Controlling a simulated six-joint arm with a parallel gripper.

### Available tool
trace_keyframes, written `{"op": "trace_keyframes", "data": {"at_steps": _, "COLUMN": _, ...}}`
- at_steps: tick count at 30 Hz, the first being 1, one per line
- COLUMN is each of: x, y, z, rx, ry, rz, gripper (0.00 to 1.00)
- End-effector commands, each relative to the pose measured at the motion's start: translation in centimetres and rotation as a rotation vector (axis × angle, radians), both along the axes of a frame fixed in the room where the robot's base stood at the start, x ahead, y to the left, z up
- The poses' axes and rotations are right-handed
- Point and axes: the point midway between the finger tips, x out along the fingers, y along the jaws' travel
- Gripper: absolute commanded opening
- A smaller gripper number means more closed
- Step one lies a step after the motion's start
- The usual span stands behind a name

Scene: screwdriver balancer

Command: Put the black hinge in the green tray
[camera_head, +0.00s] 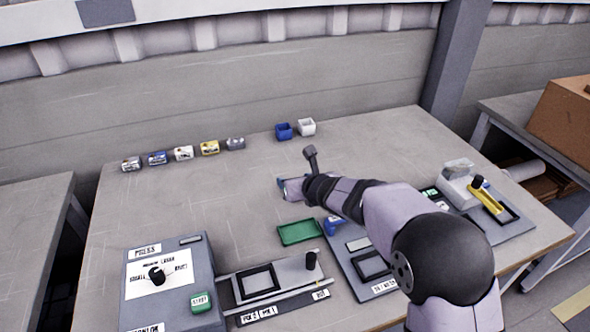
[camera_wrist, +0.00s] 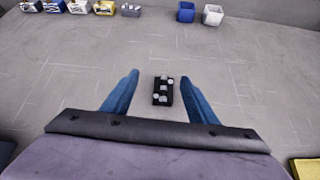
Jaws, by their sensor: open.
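The black hinge (camera_wrist: 162,98) lies on the bare table in the wrist view, with several pale round spots on it. It shows between and a little beyond the two blue fingers of my gripper (camera_wrist: 160,84), apart from both. I do not make out the hinge in the head view. My gripper (camera_head: 281,184) is open and empty over the middle of the table. The green tray (camera_head: 300,232) lies in front of my gripper in the head view, and its floor looks empty.
A blue bin (camera_head: 284,131) and a white bin (camera_head: 307,127) stand at the back. Several small labelled boxes (camera_head: 183,153) line the back left. A grey control box (camera_head: 168,275) and a fixture (camera_head: 275,279) are in front. The table's middle left is clear.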

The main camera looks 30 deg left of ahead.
Motion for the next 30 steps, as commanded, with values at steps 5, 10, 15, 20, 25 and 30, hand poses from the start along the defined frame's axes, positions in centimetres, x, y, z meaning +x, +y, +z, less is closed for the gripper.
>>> {"op": "trace_keyframes", "data": {"at_steps": 5, "x": 3.1, "y": 1.1, "z": 3.2, "rx": 0.041, "ry": 0.085, "rz": -0.128, "gripper": 0.53}}
{"op": "trace_keyframes", "data": {"at_steps": 10, "x": 6.6, "y": 0.8, "z": 3.2, "rx": 0.264, "ry": 0.389, "rz": -0.542, "gripper": 0.53}}
{"op": "trace_keyframes", "data": {"at_steps": 15, "x": 7.2, "y": 0.6, "z": 2.7, "rx": 0.555, "ry": 0.714, "rz": -0.957, "gripper": 0.53}}
{"op": "trace_keyframes", "data": {"at_steps": 20, "x": 6.2, "y": 0.8, "z": 4.2, "rx": 0.808, "ry": 0.994, "rz": -1.307, "gripper": 0.53}}
{"op": "trace_keyframes", "data": {"at_steps": 25, "x": 3.8, "y": 0.6, "z": 4.0, "rx": 1.003, "ry": 1.250, "rz": -1.694, "gripper": 0.53}}
{"op": "trace_keyframes", "data": {"at_steps": 30, "x": 1.2, "y": -0.3, "z": 2.7, "rx": 1.133, "ry": 1.380, "rz": -2.065, "gripper": 0.53}}
